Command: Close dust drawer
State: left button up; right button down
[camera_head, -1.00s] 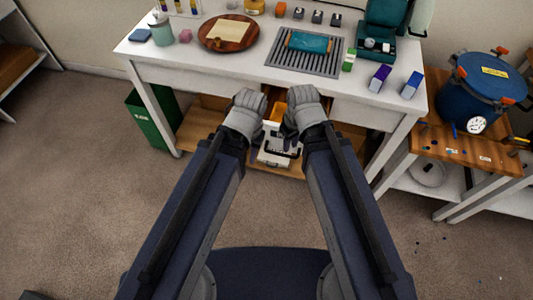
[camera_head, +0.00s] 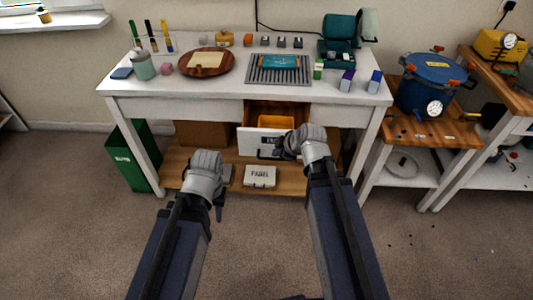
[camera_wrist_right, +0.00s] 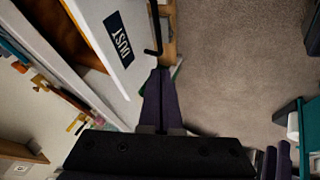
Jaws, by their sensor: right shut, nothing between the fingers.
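The dust drawer (camera_head: 250,142) hangs open under the workbench, its white front pulled out and its wooden inside showing. An orange block-like thing (camera_head: 276,122) is inside it. In the right wrist view the drawer front (camera_wrist_right: 97,15) carries a dark label (camera_wrist_right: 118,39) and a black bar handle (camera_wrist_right: 157,30). My right gripper (camera_head: 283,148) is shut and empty at the right part of the drawer front, near the handle; contact is unclear. Its fingers (camera_wrist_right: 160,98) show in the right wrist view. My left gripper (camera_head: 206,172) is low and left of the drawer, apart from it; its fingers are unclear.
The workbench top (camera_head: 215,90) holds a round wooden tray (camera_head: 182,68), a grey rack (camera_head: 262,76) and small boxes. A lower shelf (camera_head: 290,183) bears a labelled white case (camera_head: 260,177). A green bin (camera_head: 128,165) stands left, a blue pot (camera_head: 432,85) right.

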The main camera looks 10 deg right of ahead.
aim_at(270, 118)
jog(key=w+f+b, duration=0.2)
jog(key=w, duration=0.1)
jog(key=w+a+f+b, duration=0.1)
jog(key=w+f+b, duration=0.5)
jog(key=shift+a, duration=0.2)
jog(key=shift+w, duration=0.15)
jog(key=w+d, duration=0.1)
jog(key=w, duration=0.4)
jog(key=w+d, duration=0.2)
jog(key=w, duration=0.3)
jog(key=w+d, duration=0.1)
jog(key=w, duration=0.5)
jog(key=shift+w+d, duration=0.1)
jog(key=shift+d, duration=0.3)
jog(key=shift+a, duration=0.1)
